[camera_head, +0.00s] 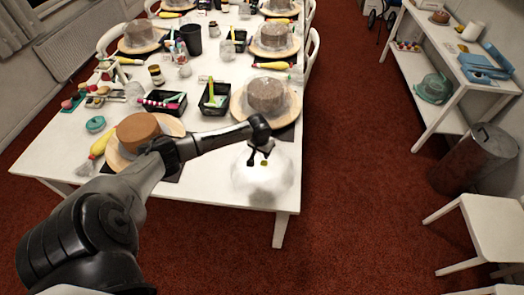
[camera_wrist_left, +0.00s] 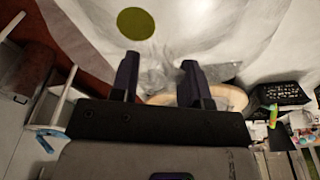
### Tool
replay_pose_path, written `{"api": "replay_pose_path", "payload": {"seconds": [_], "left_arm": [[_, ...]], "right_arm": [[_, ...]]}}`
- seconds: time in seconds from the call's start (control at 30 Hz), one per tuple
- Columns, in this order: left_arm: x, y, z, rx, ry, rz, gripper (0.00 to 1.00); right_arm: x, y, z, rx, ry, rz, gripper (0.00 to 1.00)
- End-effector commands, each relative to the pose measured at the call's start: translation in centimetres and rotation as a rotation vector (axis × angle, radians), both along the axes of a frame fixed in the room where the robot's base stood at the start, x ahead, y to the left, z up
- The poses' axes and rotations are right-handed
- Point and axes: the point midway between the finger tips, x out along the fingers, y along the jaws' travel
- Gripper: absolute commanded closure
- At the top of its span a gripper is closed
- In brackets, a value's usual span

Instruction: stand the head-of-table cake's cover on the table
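The head-of-table cake (camera_head: 138,128) is brown and bare on its pale turntable (camera_head: 115,158) at the near left of the table. A clear domed cover (camera_head: 262,184) with a small yellow knob (camera_head: 264,163) is at the table's near right corner, looking upright. I cannot tell for sure that its rim rests on the table. My left gripper (camera_head: 259,156) is just above the cover at its knob. In the left wrist view its fingers (camera_wrist_left: 160,68) are apart, and the olive-yellow knob (camera_wrist_left: 135,23) shows beyond the tips, not between them. My right gripper is not in view.
Another cake under a clear cover (camera_head: 268,95) stands just behind the dome. Black baskets (camera_head: 163,103) and more covered cakes fill the table (camera_head: 215,190) further back. A white stool (camera_head: 492,228), a metal bin (camera_head: 478,160) and a shelf unit (camera_head: 440,85) stand at the right.

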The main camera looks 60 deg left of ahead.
Motion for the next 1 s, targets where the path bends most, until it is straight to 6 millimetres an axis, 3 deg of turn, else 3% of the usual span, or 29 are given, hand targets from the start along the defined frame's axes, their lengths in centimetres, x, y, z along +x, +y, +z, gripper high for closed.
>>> {"api": "replay_pose_path", "payload": {"seconds": [0.43, 1.0], "left_arm": [[-0.1, 0.0, 0.9, 0.000, 0.000, 0.000, 0.50], [-1.3, -0.7, 10.3, 0.001, -0.001, -0.001, 0.50]], "right_arm": [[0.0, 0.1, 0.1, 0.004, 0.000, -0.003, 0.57], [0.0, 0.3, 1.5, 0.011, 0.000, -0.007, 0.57]]}}
